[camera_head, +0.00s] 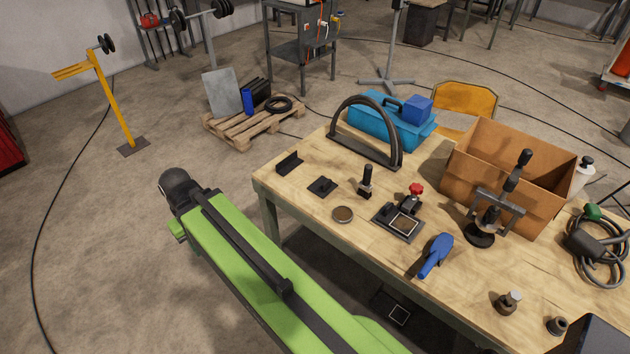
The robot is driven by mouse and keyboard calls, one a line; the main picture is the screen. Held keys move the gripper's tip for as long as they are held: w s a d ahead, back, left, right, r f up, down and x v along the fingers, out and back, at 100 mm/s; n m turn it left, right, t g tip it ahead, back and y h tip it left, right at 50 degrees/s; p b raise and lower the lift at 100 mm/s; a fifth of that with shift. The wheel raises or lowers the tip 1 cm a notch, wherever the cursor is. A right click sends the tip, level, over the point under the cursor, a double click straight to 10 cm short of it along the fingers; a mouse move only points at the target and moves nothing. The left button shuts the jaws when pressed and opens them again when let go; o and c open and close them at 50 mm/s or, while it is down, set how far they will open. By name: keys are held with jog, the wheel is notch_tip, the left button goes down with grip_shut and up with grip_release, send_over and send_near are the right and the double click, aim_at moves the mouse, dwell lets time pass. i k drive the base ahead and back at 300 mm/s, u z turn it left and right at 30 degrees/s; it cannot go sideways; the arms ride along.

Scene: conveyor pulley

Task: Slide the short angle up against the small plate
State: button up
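The short angle (289,163) is a small black L-shaped piece near the far left corner of the wooden workbench. The small plate (322,187) is a flat dark square with a raised bit on top. It lies to the right of the angle and a little nearer to me. Bare wood shows between the two, so they are apart. My gripper is not in view.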

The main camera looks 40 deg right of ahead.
aim_at(291, 163)
jog(key=u, duration=0.4)
jog(key=i, duration=1.85)
jog(key=z, duration=0.8)
